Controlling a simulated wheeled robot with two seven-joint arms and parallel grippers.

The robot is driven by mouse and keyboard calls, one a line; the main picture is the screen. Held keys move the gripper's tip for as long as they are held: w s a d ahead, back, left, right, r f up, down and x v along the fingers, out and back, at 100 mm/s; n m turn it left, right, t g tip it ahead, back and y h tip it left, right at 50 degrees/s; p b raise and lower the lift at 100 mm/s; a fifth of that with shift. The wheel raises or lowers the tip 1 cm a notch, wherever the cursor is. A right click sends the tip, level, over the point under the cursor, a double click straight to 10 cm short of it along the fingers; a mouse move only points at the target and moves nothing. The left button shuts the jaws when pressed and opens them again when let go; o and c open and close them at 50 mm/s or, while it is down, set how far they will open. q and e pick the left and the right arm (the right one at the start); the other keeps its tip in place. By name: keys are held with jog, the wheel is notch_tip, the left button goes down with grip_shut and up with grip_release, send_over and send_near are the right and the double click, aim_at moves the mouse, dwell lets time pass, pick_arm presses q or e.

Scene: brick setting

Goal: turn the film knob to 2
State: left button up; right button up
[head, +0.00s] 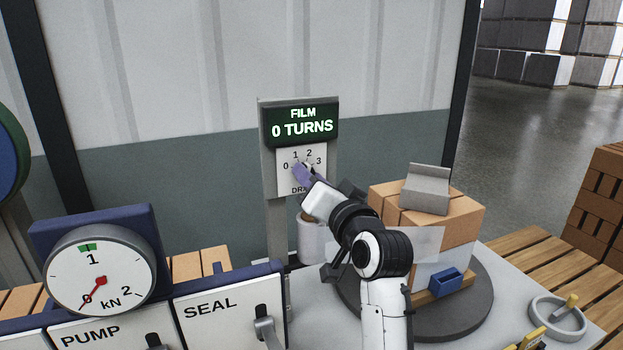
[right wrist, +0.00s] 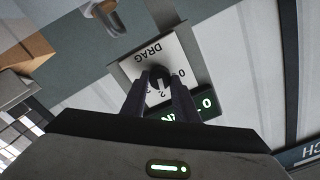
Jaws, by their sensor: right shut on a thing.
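The film knob (right wrist: 160,76) is a dark round knob on a white dial plate (head: 315,181) marked 0, 1, 2, 3 around it and DRAG below. My right gripper (head: 300,172) reaches the dial from the lower right and hides most of the knob in the head view. In the right wrist view its two dark fingers (right wrist: 159,82) stand on either side of the knob, shut on it. I cannot tell where the knob's pointer stands. My left gripper is not in view.
A turntable (head: 480,318) with stacked cartons (head: 450,225) and a grey bracket (head: 427,188) stands right of the arm. A control box with PUMP and SEAL levers (head: 266,330) and a kN gauge (head: 98,270) is at lower left. A handwheel (head: 552,318) is at lower right.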

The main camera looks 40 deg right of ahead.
aim_at(304, 121)
jog(key=shift+r, duration=0.1)
dwell(0.4)
jog(key=o, duration=1.1)
jog(key=shift+c, duration=0.2)
notch_tip(304, 121, up, 10)
jog(key=shift+f, duration=0.1)
